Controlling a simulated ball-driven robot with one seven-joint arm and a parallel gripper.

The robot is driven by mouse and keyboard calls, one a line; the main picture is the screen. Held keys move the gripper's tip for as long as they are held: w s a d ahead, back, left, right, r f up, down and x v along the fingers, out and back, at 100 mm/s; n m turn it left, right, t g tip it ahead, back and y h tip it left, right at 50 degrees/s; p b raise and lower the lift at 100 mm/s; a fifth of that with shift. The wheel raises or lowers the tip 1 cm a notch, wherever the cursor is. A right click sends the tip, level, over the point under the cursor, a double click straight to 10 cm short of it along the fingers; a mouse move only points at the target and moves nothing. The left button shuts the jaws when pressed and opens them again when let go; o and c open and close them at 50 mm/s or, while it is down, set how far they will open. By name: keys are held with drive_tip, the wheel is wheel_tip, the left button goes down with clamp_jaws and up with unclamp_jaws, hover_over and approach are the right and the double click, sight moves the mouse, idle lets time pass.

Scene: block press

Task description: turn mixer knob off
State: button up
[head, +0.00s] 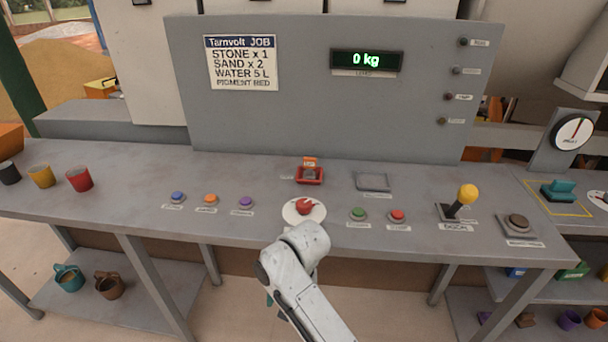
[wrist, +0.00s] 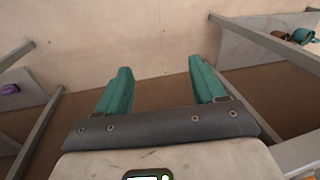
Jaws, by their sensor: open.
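A red knob (head: 305,206) sits on a white round dial plate at the front middle of the grey console. My arm covers the lower part of the plate, and no label for the knob shows. The knob's exact pointing direction is too small to tell. In the wrist view, my gripper (wrist: 160,65) has its two teal fingers spread wide with nothing between them. It faces the floor and table legs, and the knob is not in that view. In the head view, only a bit of teal finger shows beneath my arm, below the console's front edge.
A red-framed switch (head: 310,174) stands behind the knob. Green (head: 358,214) and red (head: 397,216) buttons lie to its right, and a purple button (head: 246,202) to its left. A yellow-topped lever (head: 462,200) stands farther right. The display (head: 366,60) reads 0 kg.

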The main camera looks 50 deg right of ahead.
sight(304, 202)
drive_tip(key=w+d+r+m+p, duration=0.2)
drive_tip(key=w+r+p, duration=0.1)
drive_tip(key=r, duration=0.3)
drive_tip(key=w+d+r+m+p, duration=0.1)
drive_tip(key=w+d+r+p, duration=0.2)
drive_tip(key=r, duration=0.3)
drive_tip(key=w+d+r+m+p, duration=0.2)
drive_tip(key=w+d+r+p, duration=0.1)
drive_tip(key=r, duration=0.3)
drive_tip(key=shift+d+r+m+g, duration=0.15)
drive_tip(key=shift+d+m+g, duration=0.15)
drive_tip(key=shift+g, duration=0.1)
drive_tip(key=w+d+r+m+g+h+p, duration=0.1)
drive_tip(key=w+d+r+m, duration=0.1)
drive_tip(key=d+r+m, duration=0.5)
drive_tip(key=f, duration=0.4)
drive_tip(key=f+n, duration=0.1)
drive_tip(key=f, duration=0.2)
drive_tip(key=d+f+n, duration=0.1)
drive_tip(key=f, duration=0.3)
drive_tip(key=shift+s+f, duration=0.2)
drive_tip(key=shift+f, duration=0.1)
drive_tip(key=shift+c, duration=0.5)
drive_tip(key=c, duration=1)
drive_tip(key=shift+o, duration=0.2)
